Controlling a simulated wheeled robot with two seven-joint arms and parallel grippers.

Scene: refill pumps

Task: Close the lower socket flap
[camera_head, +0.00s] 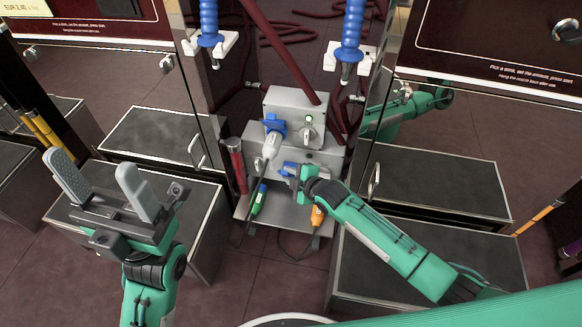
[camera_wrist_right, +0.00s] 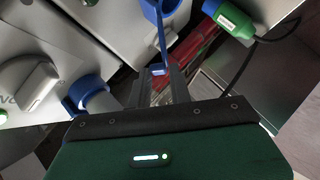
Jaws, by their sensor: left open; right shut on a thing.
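The lower socket is on the front of the lower grey box (camera_head: 322,160). Its blue flap (camera_head: 289,168) stands out from the box. In the right wrist view the blue socket ring (camera_wrist_right: 152,10) is at the top edge, and the thin flap (camera_wrist_right: 162,38) runs from it, edge-on, down to my fingertips. My right gripper (camera_head: 298,177) is shut on the flap, and its fingers (camera_wrist_right: 158,72) show in the right wrist view. How deep the grip is cannot be seen. My left gripper (camera_head: 98,184) is open and empty, far left of the boxes.
The upper grey box (camera_head: 291,103) has a blue socket (camera_head: 274,124) with a white plug (camera_head: 270,146) in it, beside a knob (camera_head: 308,133). A red cylinder (camera_head: 237,163) stands left.

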